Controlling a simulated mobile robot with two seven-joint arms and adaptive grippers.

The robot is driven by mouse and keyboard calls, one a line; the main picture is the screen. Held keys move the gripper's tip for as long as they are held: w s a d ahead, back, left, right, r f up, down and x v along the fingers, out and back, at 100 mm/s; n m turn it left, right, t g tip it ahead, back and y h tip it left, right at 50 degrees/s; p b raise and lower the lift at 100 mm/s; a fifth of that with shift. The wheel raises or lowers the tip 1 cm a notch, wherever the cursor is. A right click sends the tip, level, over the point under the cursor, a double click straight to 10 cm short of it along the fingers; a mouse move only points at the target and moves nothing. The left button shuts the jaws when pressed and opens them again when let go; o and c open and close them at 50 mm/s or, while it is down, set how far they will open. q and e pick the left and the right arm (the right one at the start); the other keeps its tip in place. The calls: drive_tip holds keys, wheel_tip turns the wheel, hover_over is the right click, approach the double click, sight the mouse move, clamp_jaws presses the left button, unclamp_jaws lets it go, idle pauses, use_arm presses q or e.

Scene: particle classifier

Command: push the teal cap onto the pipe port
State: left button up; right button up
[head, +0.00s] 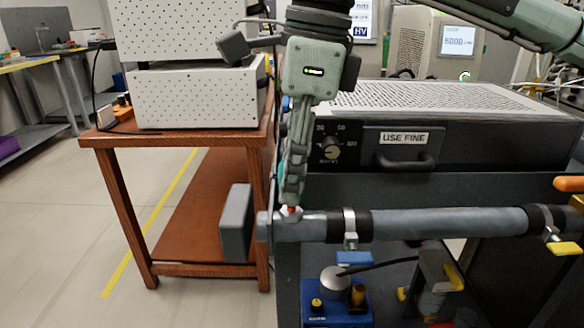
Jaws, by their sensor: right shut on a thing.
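My right gripper (291,203) points straight down at the left end of a grey pipe (440,223). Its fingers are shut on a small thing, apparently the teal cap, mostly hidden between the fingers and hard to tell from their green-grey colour. A small red and white spot shows right at the fingertips, just above the pipe's top; I cannot tell which part it is. The pipe port is at this end, under the fingertips, and its opening is hidden. I cannot tell whether the cap touches it. My left gripper is not in view.
Dark clamps (349,228) hold the pipe. Behind it stands a black unit labelled USE FINE (405,138). A blue box with a silver knob (335,285) and a yellow-handled valve (440,275) sit below. A brown table (180,140) bears white perforated boxes at left.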

drive_tip(key=shift+f+b, duration=0.8)
drive_tip(key=shift+f, duration=0.25)
drive_tip(key=o, duration=1.1)
drive_tip(key=shift+o, duration=0.2)
drive_tip(key=shift+r, duration=0.1)
wheel_tip(320, 180, up, 12)
drive_tip(key=d, duration=0.1)
drive_tip(key=shift+d, duration=0.4)
